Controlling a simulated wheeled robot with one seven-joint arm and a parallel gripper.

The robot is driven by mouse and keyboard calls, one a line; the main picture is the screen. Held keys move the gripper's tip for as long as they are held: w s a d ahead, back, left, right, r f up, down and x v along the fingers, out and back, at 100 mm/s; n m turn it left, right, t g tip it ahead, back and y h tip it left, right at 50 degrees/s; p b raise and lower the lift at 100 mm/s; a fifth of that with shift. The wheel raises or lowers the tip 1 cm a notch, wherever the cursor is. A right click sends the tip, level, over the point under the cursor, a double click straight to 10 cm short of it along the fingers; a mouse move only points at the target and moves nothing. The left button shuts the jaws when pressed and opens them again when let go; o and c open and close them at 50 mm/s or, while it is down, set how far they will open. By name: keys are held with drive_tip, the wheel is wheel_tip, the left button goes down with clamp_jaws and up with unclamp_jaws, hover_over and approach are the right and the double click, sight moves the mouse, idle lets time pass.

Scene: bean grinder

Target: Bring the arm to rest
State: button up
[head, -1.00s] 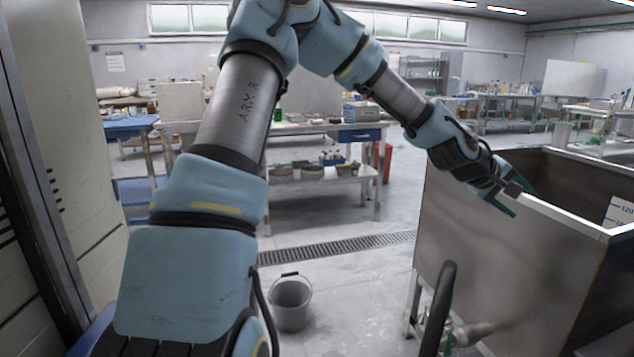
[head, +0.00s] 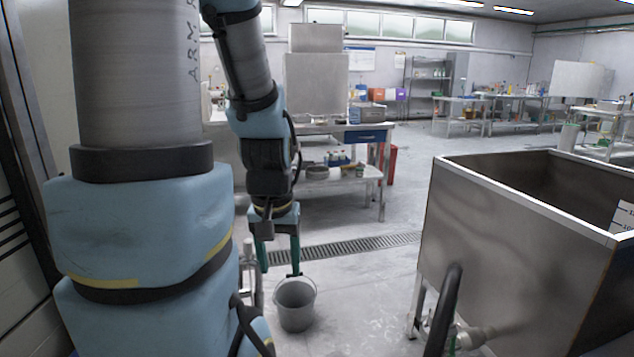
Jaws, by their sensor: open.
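My gripper (head: 278,268) hangs pointing down in the left middle of the head view. Its two green fingers are apart, with nothing seen between them. In the picture the fingertips are just above the rim of a grey bucket (head: 295,312) on the floor; I cannot tell the gap in depth. My arm is folded, with its large blue and grey links filling the left side and hiding much of the room behind.
A large open metal tank (head: 500,240) stands at the right, with a pipe and a black hose (head: 443,310) at its front. A workbench (head: 345,135) with a lower shelf stands behind my arm. A floor drain grate (head: 350,247) crosses the clear floor.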

wheel_tip(320, 180, up, 12)
drive_tip(key=p, duration=1)
drive_tip(key=shift+w+d+p, duration=0.15)
drive_tip(key=shift+w+p, duration=0.05)
drive_tip(key=shift+p, duration=0.15)
drive_tip(key=shift+r, duration=0.1)
